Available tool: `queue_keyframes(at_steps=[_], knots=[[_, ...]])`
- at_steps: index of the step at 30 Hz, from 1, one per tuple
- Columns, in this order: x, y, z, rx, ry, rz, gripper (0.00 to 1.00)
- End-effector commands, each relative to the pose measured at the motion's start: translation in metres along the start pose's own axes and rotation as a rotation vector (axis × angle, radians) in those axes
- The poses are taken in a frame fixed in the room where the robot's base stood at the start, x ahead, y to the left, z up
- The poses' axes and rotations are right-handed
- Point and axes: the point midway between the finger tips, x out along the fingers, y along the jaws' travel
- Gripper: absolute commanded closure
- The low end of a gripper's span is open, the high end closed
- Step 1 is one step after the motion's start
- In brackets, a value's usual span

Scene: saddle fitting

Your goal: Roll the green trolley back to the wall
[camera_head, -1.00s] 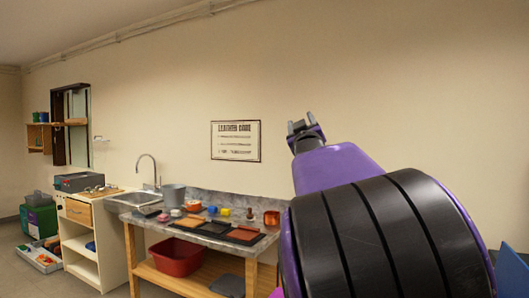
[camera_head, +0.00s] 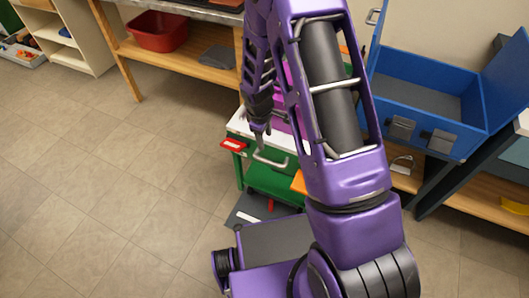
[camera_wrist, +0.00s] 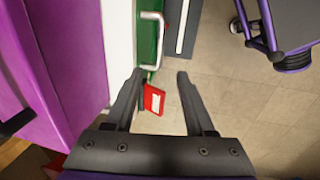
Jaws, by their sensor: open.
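The green trolley (camera_head: 281,182) stands in front of the workbench, partly hidden behind my arm. It has a green frame, a pale top and a metal handle (camera_head: 270,160) on its near side. In the wrist view its green side (camera_wrist: 147,45) and handle (camera_wrist: 158,40) lie just beyond my fingers. My gripper (camera_head: 258,135) is pointed down near the handle. In the wrist view my gripper (camera_wrist: 158,76) is open, with nothing held. A red tag or block (camera_wrist: 153,99) shows between its fingers, at the trolley's edge. Whether the fingers touch the handle, I cannot tell.
A magenta box (camera_wrist: 68,50) is beside my gripper, on the trolley side. A workbench with a red tub (camera_head: 157,31) stands at the back left. An open blue box (camera_head: 425,85) sits to the right. The tiled floor (camera_head: 110,190) at left is clear.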

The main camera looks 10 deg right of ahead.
Motion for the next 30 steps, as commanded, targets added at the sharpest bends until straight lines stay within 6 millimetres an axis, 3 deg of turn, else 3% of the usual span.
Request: queue_keyframes(at_steps=[18,24,30], knots=[[0.129,0.001,-0.001,0.002,0.002,0.003,0.45],[0.155,0.002,-0.002,0.002,0.003,0.004,0.45],[0.163,0.002,-0.002,0.002,0.004,0.005,0.45]])
